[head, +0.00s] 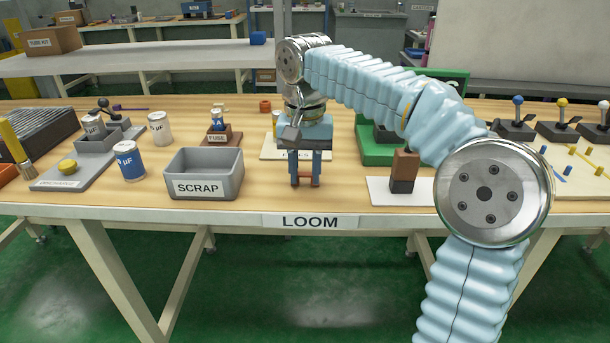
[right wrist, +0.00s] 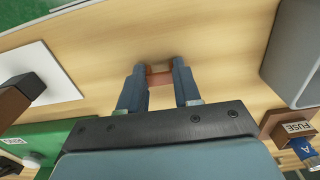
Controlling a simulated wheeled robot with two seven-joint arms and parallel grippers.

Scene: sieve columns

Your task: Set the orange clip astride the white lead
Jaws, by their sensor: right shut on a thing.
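My right gripper (head: 305,182) is above the front part of the bench, between the scrap bin and the white pad. Its two blue-grey fingers point down and are shut on a small orange-brown piece, which looks like the orange clip (head: 305,171). In the right wrist view the orange clip (right wrist: 160,77) spans the gap between the fingertips. Whether it touches the bench is hard to tell. I cannot make out the white lead in either view. My left gripper is not in view.
A grey scrap bin (head: 203,191) stands left of the gripper. A brown and dark block (head: 404,171) stands on a white pad (head: 385,196) to the right. A labelled pale plate (head: 270,155) lies behind the gripper. My right arm hides part of a green case (head: 372,154).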

